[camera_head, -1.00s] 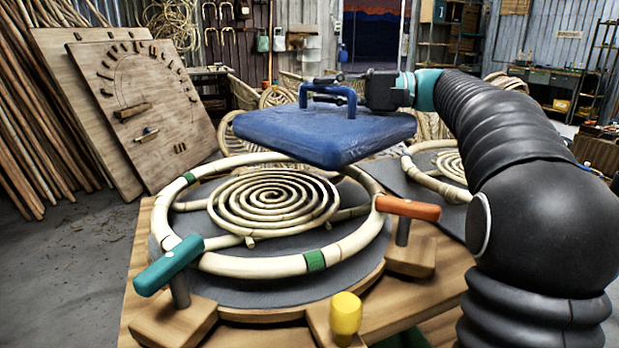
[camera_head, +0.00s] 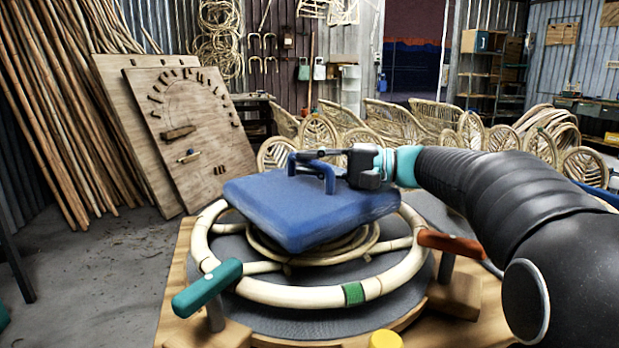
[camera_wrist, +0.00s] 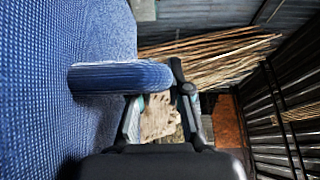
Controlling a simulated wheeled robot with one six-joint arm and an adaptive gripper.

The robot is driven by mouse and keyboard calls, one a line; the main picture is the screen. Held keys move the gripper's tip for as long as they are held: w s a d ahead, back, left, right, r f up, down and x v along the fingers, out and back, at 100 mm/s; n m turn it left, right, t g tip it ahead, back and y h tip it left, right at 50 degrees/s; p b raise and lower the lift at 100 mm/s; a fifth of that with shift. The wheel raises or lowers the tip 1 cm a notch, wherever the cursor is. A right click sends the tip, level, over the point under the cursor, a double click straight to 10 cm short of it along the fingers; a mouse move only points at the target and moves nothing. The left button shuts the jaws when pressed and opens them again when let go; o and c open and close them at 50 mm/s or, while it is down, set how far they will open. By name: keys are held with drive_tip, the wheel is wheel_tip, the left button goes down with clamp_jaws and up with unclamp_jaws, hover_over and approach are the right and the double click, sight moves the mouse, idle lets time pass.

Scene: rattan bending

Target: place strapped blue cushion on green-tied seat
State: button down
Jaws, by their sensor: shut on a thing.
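The blue cushion (camera_head: 300,215) hangs by its blue strap (camera_head: 318,170) from my gripper (camera_head: 325,158). My gripper is shut on the strap. The cushion is slightly tilted and sits over the middle of the round rattan seat (camera_head: 375,285), covering most of its spiral. Whether it touches the spiral I cannot tell. A green tie (camera_head: 353,293) shows on the front of the seat ring; any others are hidden. In the wrist view, the strap (camera_wrist: 120,77) runs to my gripper's fingers and the cushion (camera_wrist: 40,90) fills the left side.
A teal-handled clamp (camera_head: 207,288) and an orange-handled clamp (camera_head: 450,244) flank the seat. A yellow knob (camera_head: 385,340) is at the front. Wooden boards (camera_head: 190,135) and rattan poles (camera_head: 75,110) lean at the left. Rattan chairs (camera_head: 430,118) stand behind.

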sight(310, 184)
drive_tip(key=shift+f, duration=1.4)
drive_tip(key=shift+f, duration=0.1)
drive_tip(key=shift+f, duration=0.15)
drive_tip(key=c, duration=1.1)
unclamp_jaws()
drive_tip(key=shift+r, duration=0.3)
drive_tip(key=d, duration=0.4)
drive_tip(key=s+d, duration=0.1)
drive_tip(key=d, duration=0.3)
drive_tip(key=s+d, duration=0.1)
drive_tip(key=d, duration=0.3)
drive_tip(key=shift+b, duration=0.4)
